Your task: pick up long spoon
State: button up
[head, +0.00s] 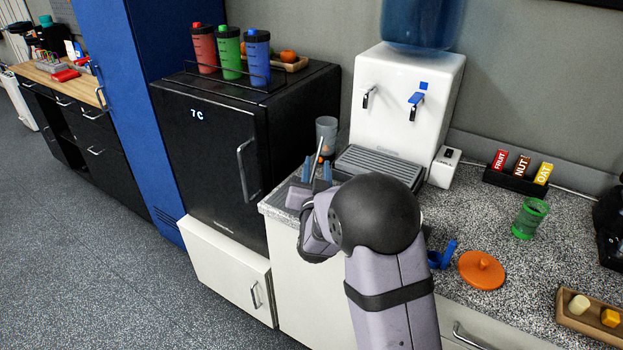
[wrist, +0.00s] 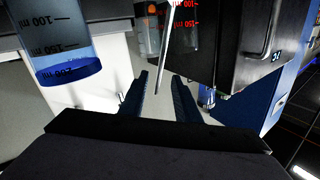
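The long spoon shows as a thin pale handle (head: 318,155), steeply slanted at the left end of the counter. In the wrist view the handle (wrist: 166,50) runs from the top edge down into the gap between my fingers; its bowl cannot be made out. My gripper (head: 316,171) is over the counter's left end beside the black fridge. In the wrist view my gripper (wrist: 160,80) has its two dark blue fingers apart, one on each side of the handle, with visible space around it. The gripper appears open and not closed on the spoon.
A clear cup (head: 326,130) stands just behind my gripper. The black fridge (head: 225,150) is to the left, the white water dispenser (head: 420,85) to the right. An orange lid (head: 482,270) and green cup (head: 530,217) lie farther right.

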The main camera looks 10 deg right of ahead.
aim_at(317, 158)
jog(key=shift+p+x, duration=1.1)
jog(key=shift+x, duration=1.5)
jog(key=shift+f, duration=0.1)
grip_shut()
